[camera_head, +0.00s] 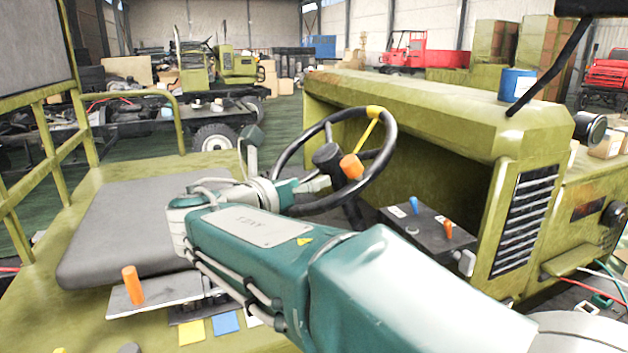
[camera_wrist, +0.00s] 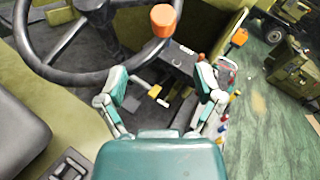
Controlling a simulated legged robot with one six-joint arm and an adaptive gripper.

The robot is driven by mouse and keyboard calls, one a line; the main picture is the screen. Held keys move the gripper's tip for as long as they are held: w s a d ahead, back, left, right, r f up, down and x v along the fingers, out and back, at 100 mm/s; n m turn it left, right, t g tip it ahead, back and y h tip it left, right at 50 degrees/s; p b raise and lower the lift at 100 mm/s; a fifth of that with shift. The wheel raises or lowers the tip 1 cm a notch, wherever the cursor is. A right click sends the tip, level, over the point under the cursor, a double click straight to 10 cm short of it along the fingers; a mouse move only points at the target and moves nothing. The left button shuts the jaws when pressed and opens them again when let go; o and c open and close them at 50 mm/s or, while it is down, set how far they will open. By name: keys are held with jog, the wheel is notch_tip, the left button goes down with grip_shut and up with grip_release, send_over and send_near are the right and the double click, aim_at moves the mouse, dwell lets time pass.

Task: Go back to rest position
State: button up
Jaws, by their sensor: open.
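My gripper (camera_wrist: 163,84) is open and empty in the wrist view, with its two fingers spread wide apart. Between and beyond the fingers show a dark floor area and small levers. In the head view my teal arm reaches from the lower right across to the seat, and my gripper lies partly hidden near the steering wheel (camera_head: 283,162). The wheel also shows in the wrist view (camera_wrist: 75,74), left of the fingers. An orange knob (camera_head: 351,167) sits by the wheel; an orange knob (camera_wrist: 163,20) also shows above the fingers in the wrist view.
A grey seat (camera_head: 120,222) lies left of my arm. A control panel (camera_head: 425,229) with blue and orange levers stands right of the wheel. An orange-topped lever (camera_head: 133,285) rises beside the seat. A blue can (camera_head: 516,85) stands on the green hood (camera_head: 430,105).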

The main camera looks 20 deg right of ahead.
dwell(0.3)
jog(key=s+d+f+m+g+y, duration=0.3)
jog(key=s+f+m+y, duration=0.5)
jog(key=s+f+m, duration=0.45)
jog(key=s+a+f+m+y, duration=0.7)
jog(key=s+f+m, duration=0.1)
jog(key=m, duration=0.6)
jog(key=shift+a+f+m+t, duration=0.2)
jog(key=shift+m+t, duration=0.15)
jog(key=shift+t, duration=0.05)
dwell(0.3)
